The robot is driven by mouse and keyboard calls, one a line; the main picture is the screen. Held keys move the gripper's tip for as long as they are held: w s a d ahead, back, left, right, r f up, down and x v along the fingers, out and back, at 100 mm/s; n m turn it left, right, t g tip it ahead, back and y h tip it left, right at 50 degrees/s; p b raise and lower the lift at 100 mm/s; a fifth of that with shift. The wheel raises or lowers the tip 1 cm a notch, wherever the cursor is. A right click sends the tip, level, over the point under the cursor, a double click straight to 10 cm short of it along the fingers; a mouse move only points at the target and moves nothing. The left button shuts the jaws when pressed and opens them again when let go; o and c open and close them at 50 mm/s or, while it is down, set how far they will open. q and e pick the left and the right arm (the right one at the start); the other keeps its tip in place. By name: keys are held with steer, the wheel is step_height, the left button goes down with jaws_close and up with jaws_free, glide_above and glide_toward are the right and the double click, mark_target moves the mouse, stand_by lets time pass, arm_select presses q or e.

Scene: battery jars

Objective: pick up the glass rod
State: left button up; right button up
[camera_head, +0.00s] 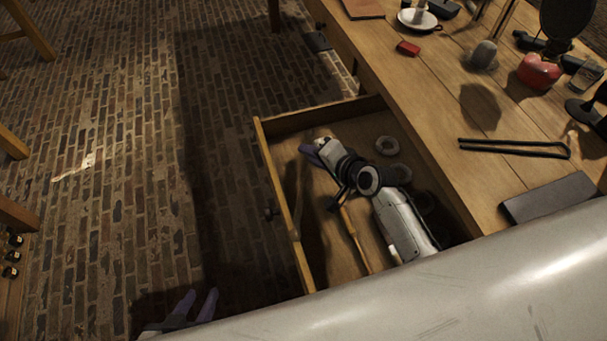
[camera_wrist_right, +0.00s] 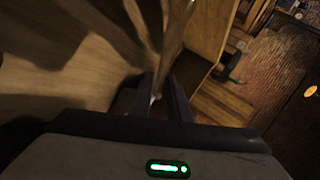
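My right gripper (camera_head: 311,153) reaches into the open drawer (camera_head: 285,225), its purple fingers over the drawer floor near the front wall. In the right wrist view its two dark fingers (camera_wrist_right: 163,82) stand apart with a gap between them. A small pale glint shows in that gap, and a blurred brown upright shape lies beyond it. I cannot tell whether either is the glass rod. A thin amber-brown rod (camera_head: 355,240) slants along the drawer floor below my right wrist; I cannot tell if it is glass. My left gripper (camera_head: 197,305) is open and empty at the bottom left, above the brick floor.
The drawer walls surround my right gripper.

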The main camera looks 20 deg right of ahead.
steer(key=shift+c, duration=0.3)
jaws_close()
step_height(320, 180, up, 10)
steer(key=p, duration=0.2)
